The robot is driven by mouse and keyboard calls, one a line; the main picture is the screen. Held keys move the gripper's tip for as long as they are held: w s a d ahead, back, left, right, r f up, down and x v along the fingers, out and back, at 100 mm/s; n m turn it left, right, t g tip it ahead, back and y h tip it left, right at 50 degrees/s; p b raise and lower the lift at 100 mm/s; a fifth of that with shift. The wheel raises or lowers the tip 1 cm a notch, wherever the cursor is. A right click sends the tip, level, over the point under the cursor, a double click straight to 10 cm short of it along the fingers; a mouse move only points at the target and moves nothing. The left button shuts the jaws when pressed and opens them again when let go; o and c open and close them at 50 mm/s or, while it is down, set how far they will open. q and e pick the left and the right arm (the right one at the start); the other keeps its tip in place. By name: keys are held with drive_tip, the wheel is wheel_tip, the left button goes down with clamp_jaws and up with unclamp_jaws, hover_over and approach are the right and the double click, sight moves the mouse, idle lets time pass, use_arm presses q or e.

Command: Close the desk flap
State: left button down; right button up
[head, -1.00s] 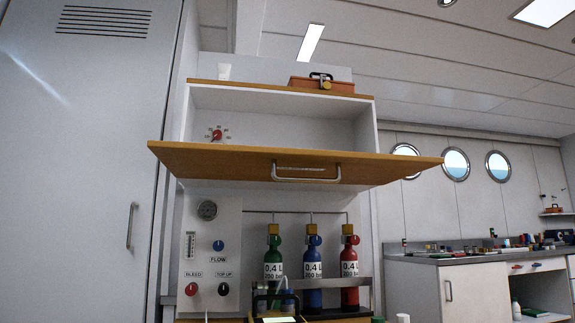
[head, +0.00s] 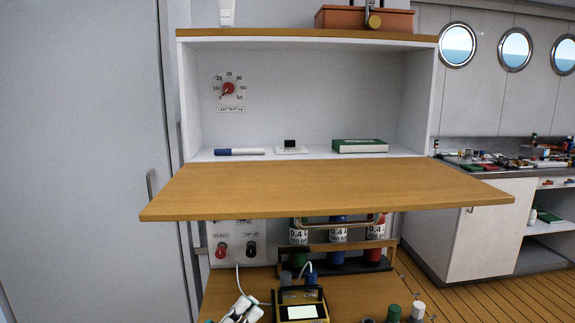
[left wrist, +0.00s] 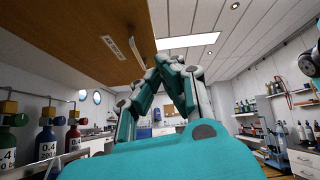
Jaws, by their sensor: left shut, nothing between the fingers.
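The desk flap (head: 320,188) is a wooden board that stands open, roughly level, in front of a white cabinet compartment (head: 300,100). Its metal handle (head: 335,221) shows below the front edge. In the left wrist view the flap's underside (left wrist: 90,25) fills the upper left, with the handle (left wrist: 137,47) near its edge. My left gripper (head: 242,309) appears low in the head view, below the flap and apart from it. It is shut and empty. My right gripper is in neither view.
A yellow-black device (head: 300,308) stands on the lower wooden desk top (head: 240,283). Gas bottles (head: 337,236) stand behind it under the flap. A marker (head: 238,152) and a green book (head: 360,146) lie inside the compartment. An orange case (head: 345,18) sits on top.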

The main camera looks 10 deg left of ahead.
use_arm(q)
drive_tip(key=w+a+r+m+p, duration=0.1)
drive_tip(key=w+r+m+p, duration=0.1)
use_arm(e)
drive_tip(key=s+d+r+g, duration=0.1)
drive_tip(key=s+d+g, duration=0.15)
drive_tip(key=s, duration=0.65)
use_arm(q)
drive_tip(key=p, duration=0.4)
approach(303, 215)
drive_tip(key=w+d, duration=0.2)
drive_tip(key=r+p, duration=0.2)
drive_tip(key=r, duration=0.1)
drive_tip(key=shift+d+r+y, duration=0.15)
drive_tip(key=shift+d+y, duration=0.25)
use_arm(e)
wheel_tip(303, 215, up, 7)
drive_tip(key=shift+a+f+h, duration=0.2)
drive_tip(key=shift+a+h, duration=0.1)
